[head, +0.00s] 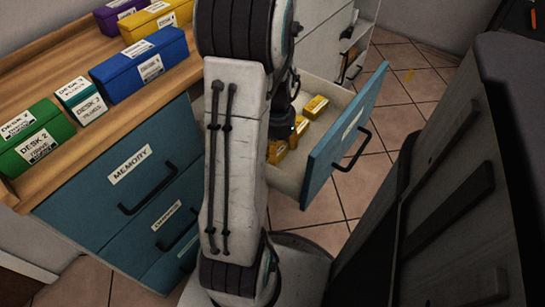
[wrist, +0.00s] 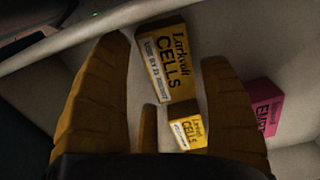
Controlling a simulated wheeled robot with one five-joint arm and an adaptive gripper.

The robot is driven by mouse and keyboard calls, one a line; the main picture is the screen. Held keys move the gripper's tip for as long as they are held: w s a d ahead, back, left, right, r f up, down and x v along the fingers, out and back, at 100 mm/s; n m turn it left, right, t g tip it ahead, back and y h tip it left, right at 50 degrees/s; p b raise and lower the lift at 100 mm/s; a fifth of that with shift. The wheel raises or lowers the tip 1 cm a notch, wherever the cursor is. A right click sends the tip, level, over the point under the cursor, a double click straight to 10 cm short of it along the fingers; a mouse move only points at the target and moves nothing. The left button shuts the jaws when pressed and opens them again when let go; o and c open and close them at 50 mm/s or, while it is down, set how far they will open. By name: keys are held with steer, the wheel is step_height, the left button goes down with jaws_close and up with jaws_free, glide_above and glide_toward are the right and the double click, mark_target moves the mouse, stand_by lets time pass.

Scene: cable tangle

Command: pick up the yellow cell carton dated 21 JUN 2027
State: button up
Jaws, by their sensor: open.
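Several yellow cell cartons lie in an open drawer (head: 288,181). In the head view one carton (head: 315,106) is at the far end, and others sit nearer, beside my arm. In the wrist view a larger-looking yellow carton (wrist: 160,62) marked "Larkvolt CELLS" has a white date strip too blurred to read surely. A second yellow CELLS carton (wrist: 187,131) shows lower, between my fingers; its date is unreadable. My gripper (wrist: 165,55) is open over the drawer, its fingers spread either side of these cartons and holding nothing. I cannot tell which carton is dated 21 JUN 2027.
A pink carton (wrist: 266,108) lies right of my fingers in the wrist view. The drawer's blue front (head: 343,138) and its pale walls bound the space. A wooden desk top (head: 90,55) with green, white, blue, yellow and purple boxes stands left.

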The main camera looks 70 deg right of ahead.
steer(key=shift+f+b, duration=0.4)
steer(key=shift+f, duration=1.05)
steer(key=shift+c, duration=0.5)
steer(key=c, duration=0.8)
steer(key=shift+r, duration=0.1)
